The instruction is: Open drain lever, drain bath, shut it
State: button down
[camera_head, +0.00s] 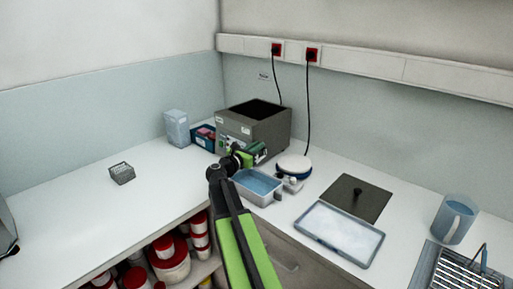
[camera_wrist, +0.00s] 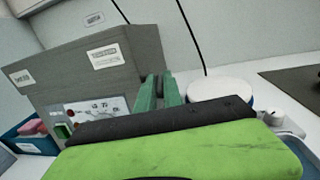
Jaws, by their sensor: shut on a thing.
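The bath (camera_head: 232,128) is a grey box with an open dark top, standing at the back of the counter. It also shows in the wrist view (camera_wrist: 90,62), with labels and a control panel (camera_wrist: 97,108) on its front. My gripper (camera_head: 262,150) is at the lower right of the bath's front. Its green fingers (camera_wrist: 158,92) are close together, shut on the drain lever. The lever itself is hidden by the fingers and my wrist. A tub of bluish liquid (camera_head: 257,200) sits just below and in front of my gripper.
A round white-topped device (camera_head: 294,164) stands right of the bath. A blue box (camera_head: 203,137) and a clear container (camera_head: 176,128) stand left. A dark lid (camera_head: 345,190), a white-filled tray (camera_head: 340,235) and a jug (camera_head: 454,220) lie further right. The left counter is mostly clear.

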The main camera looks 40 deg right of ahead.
jog(key=c, duration=1.5)
grip_release()
jog(key=v, duration=0.8)
